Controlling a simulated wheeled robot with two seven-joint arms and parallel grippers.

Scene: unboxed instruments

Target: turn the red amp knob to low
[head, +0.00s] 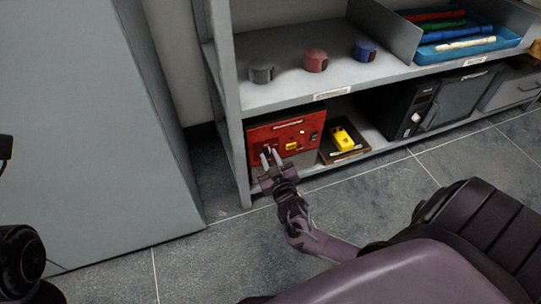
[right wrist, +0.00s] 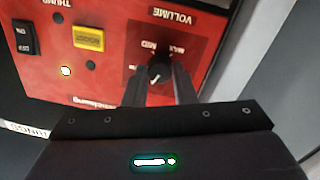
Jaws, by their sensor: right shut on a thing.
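The red amp (head: 308,131) stands on the lower shelf, its front facing me. In the right wrist view its red panel (right wrist: 112,77) shows a black round knob (right wrist: 159,70) with a small white mark, on a dark dial plate under the word VOLUME. My right gripper (head: 271,155) reaches the left part of the panel. Its two fingers (right wrist: 160,80) are shut on the knob, one on each side. The fingers cover part of the dial markings, and I cannot tell the exact setting. My left gripper does not show in the head view.
A yellow button (right wrist: 89,37) and a black rocker switch (right wrist: 25,37) sit beside the knob. A brown tray (head: 350,156) with a yellow device (head: 342,138) is right of the amp. The shelf post (head: 234,120) is close on the left. Open floor lies in front.

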